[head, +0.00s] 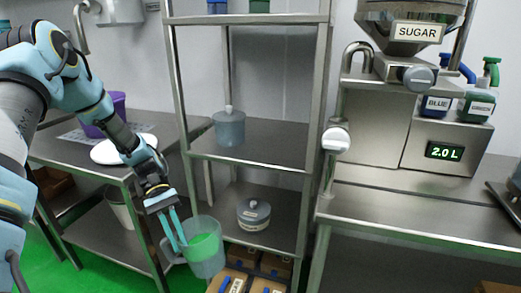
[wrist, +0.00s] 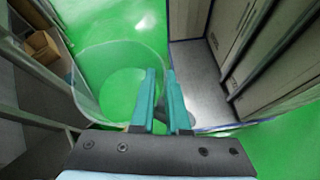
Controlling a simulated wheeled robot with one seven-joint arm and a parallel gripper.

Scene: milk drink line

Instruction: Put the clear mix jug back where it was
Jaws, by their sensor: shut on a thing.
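The clear mix jug (head: 207,262) hangs in my gripper (head: 180,243), in front of the steel rack in the head view. My gripper is shut on the jug's left side, where its handle appears to be. In the wrist view, my gripper's teal fingers (wrist: 160,78) are close together beside the see-through jug (wrist: 92,62). The jug looks roughly upright. Green shows through it; I cannot tell whether that is contents or the floor behind. The exact grip on the handle is partly hidden.
The steel rack (head: 262,136) holds a lidded blue-grey container (head: 229,127) on its middle shelf and a lidded pot (head: 254,214) lower down. Boxes (head: 232,282) sit below. A left table (head: 70,150) bears a white disc (head: 112,151). The right bench (head: 420,205) has a 2.0 L display (head: 444,151).

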